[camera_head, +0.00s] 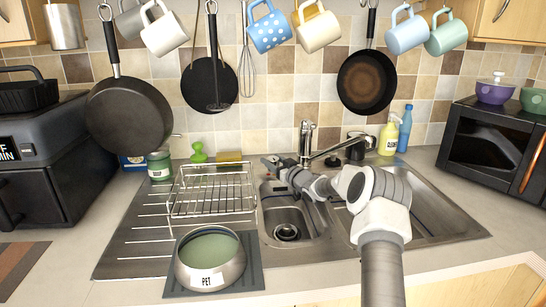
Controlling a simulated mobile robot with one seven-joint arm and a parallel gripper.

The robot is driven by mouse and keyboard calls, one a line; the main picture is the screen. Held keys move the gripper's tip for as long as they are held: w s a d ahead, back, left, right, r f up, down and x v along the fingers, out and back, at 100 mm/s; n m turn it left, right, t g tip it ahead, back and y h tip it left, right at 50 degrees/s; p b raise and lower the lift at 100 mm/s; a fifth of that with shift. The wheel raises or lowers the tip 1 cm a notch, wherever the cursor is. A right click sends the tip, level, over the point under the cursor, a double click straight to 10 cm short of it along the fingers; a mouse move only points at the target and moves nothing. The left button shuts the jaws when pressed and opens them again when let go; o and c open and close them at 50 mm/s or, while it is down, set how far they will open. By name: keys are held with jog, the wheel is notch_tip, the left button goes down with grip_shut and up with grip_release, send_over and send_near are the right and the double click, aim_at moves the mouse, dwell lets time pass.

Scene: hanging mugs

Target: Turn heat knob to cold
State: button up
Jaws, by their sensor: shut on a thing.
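My gripper (272,164) is at the back left of the sink (284,199), small in view and pointing left. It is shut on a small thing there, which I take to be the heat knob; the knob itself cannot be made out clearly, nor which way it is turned. The metal tap (306,137) stands upright just behind and right of my gripper. Its spout (345,145) reaches to the right over the sink. My arm crosses the sink from the front right and hides part of the right basin.
A wire dish rack (212,191) and a metal pet bowl (210,273) stand left of the sink. A yellow soap bottle (389,138) and blue bottle (405,128) stand behind it. Pans (130,115) and mugs (269,27) hang above. A microwave (490,148) is at right.

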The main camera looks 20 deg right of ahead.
jog(key=shift+r+n+y, duration=0.3)
jog(key=shift+y, duration=0.1)
jog(key=shift+a, duration=0.1)
jog(key=o, duration=1.1)
jog(key=shift+c, duration=0.2)
jog(key=o, duration=0.3)
jog(key=shift+f, duration=0.2)
jog(key=shift+f+m+h+b, duration=0.15)
jog(key=shift+m+h+b, duration=0.45)
jog(key=shift+b, duration=0.4)
jog(key=shift+h, duration=0.3)
jog(key=shift+m+t+h+b, duration=0.3)
jog(key=shift+m+h+b, duration=0.3)
jog(key=shift+h+b, duration=0.3)
jog(key=shift+m+h, duration=0.5)
jog(key=shift+h, duration=0.3)
jog(key=shift+m+h+p, duration=0.5)
jog(key=shift+h+p, duration=0.1)
jog(key=shift+h, duration=0.2)
